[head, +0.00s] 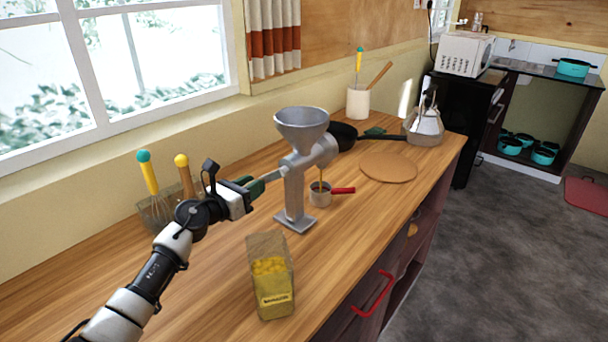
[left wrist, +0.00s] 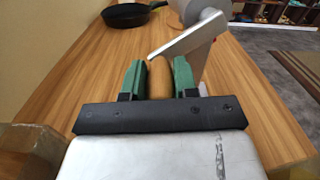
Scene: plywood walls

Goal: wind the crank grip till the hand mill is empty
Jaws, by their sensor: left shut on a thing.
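The grey metal hand mill (head: 295,185) stands upright on the wooden counter, with a funnel hopper (head: 302,124) on top. The inside of the hopper is too small to make out. My left gripper (head: 256,187) is at the left side of the mill. In the left wrist view its green fingers (left wrist: 158,80) are shut on the wooden crank grip (left wrist: 159,78). The metal crank arm (left wrist: 190,35) runs from the grip up to the right. A small measuring cup (head: 320,196) with a red handle stands under the spout, and a thin brownish stream shows above it. My right gripper is not in view.
A clear container of yellow contents (head: 270,280) stands in front of the mill. A utensil holder (head: 158,212) is behind my left arm. The counter's near left is clear.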

